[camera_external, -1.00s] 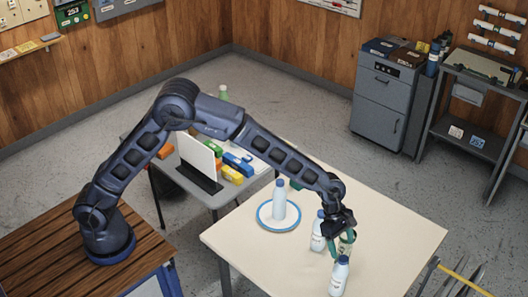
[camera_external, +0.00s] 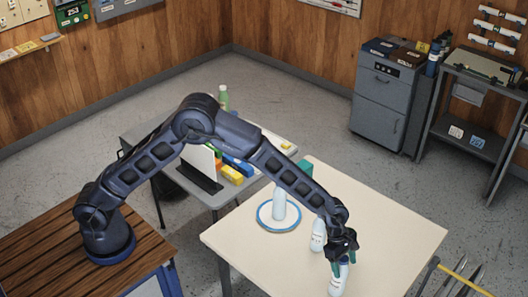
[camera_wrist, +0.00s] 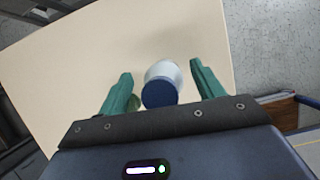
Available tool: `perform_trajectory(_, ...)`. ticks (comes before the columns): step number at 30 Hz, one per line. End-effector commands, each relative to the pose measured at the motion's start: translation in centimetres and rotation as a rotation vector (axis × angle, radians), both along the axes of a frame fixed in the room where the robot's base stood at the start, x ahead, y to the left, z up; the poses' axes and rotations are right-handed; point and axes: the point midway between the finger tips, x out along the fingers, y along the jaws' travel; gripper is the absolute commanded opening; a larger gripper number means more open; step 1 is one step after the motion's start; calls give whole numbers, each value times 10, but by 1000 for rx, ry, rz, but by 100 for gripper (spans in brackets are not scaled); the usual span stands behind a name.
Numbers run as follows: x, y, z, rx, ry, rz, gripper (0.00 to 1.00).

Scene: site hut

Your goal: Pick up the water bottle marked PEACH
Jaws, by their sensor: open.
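Three white bottles with blue caps are on the cream table (camera_external: 245,245). One bottle (camera_external: 279,205) stands on a blue-rimmed plate (camera_external: 262,222). A second bottle (camera_external: 318,236) stands nearer, left of my gripper (camera_external: 342,267). The third bottle (camera_external: 339,284) stands near the front edge, below my gripper, its upper part partly hidden by it. In the wrist view, a bottle (camera_wrist: 164,72) with a dark blue cap (camera_wrist: 159,94) lies between the green fingers of my open gripper (camera_wrist: 161,72), with gaps on both sides. No label is readable, so I cannot tell which is PEACH.
A teal object (camera_external: 305,168) is at the table's far edge. A grey side table (camera_external: 222,198) with a white panel (camera_external: 196,155) and coloured boxes (camera_external: 232,174) stands behind. The right part of the cream table (camera_external: 405,230) is clear.

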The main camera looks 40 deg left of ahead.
Motion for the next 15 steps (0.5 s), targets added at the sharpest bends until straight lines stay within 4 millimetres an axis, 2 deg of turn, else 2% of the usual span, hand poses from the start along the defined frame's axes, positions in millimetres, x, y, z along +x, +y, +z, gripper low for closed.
perform_trajectory(1, 0, 0, 0, 0, 0, 0, 67)
perform_trajectory(11, 0, 0, 0, 0, 0, 1, 2)
perform_trajectory(15, 0, 0, 1, -1, 0, 0, 0)
